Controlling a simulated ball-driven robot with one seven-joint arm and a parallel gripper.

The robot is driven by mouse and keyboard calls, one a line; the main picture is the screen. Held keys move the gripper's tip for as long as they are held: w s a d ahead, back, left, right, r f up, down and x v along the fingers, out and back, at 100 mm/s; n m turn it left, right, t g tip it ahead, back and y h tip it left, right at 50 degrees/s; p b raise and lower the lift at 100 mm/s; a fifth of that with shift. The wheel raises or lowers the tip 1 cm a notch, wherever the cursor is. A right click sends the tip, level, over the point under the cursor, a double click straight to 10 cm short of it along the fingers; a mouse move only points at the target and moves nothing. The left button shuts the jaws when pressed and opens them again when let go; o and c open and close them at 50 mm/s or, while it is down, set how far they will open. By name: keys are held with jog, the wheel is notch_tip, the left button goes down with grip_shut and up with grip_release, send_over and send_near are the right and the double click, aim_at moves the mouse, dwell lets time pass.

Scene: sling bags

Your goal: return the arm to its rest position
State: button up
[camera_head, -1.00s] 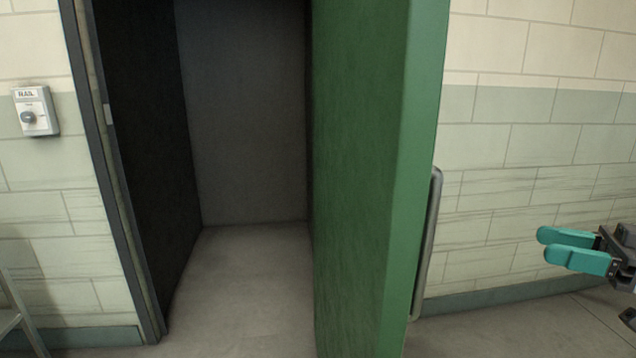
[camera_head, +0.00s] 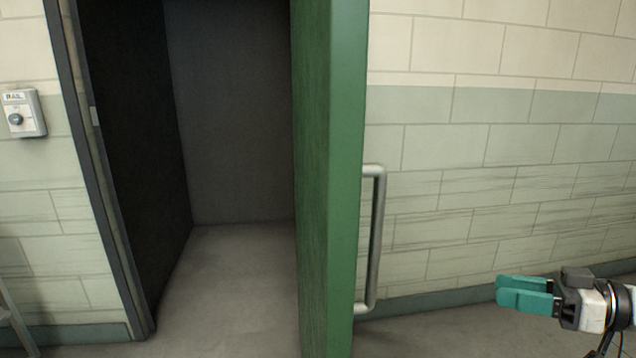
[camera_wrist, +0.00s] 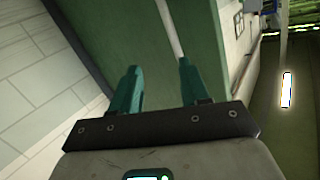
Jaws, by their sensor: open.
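My gripper (camera_head: 500,292) is at the lower right of the head view, its teal fingers pointing left toward the green door. It is clear of the door and its handle, with nothing between the fingers. In the wrist view the two teal fingers (camera_wrist: 162,88) stand apart and empty. The green door (camera_head: 330,180) stands open, seen nearly edge-on, with a grey metal bar handle (camera_head: 376,240) on its right face. The wrist view shows a green surface (camera_wrist: 152,40) and a pale bar beyond the fingers.
A dark doorway (camera_head: 235,110) with bare floor lies left of the door. A small wall box (camera_head: 23,113) with a knob is at the far left. The tiled wall (camera_head: 480,150) runs behind my gripper. Part of a metal frame (camera_head: 15,318) shows at the lower left.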

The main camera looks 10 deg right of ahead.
jog(key=s+a+f+m+g+h+p, duration=0.1)
jog(key=s+a+f+m+g+h, duration=0.25)
jog(key=f, duration=0.75)
jog(key=s+a+f+m+h+p, duration=0.2)
jog(key=s+a+f+m, duration=0.15)
jog(key=a+f, duration=0.45)
jog(key=s+d+f+g+h+p, duration=0.1)
jog(key=s+f+g+h, duration=0.1)
jog(key=s, duration=0.9)
jog(key=s+f+m+g+h+p, duration=0.1)
jog(key=s+f+g+h, duration=0.2)
jog(key=s, duration=0.8)
notch_tip(320, 180, down, 4)
jog(key=shift+s+d+f+m+h+p, duration=0.1)
jog(key=shift+s+d+m+h+p, duration=0.2)
jog(key=shift+h, duration=0.95)
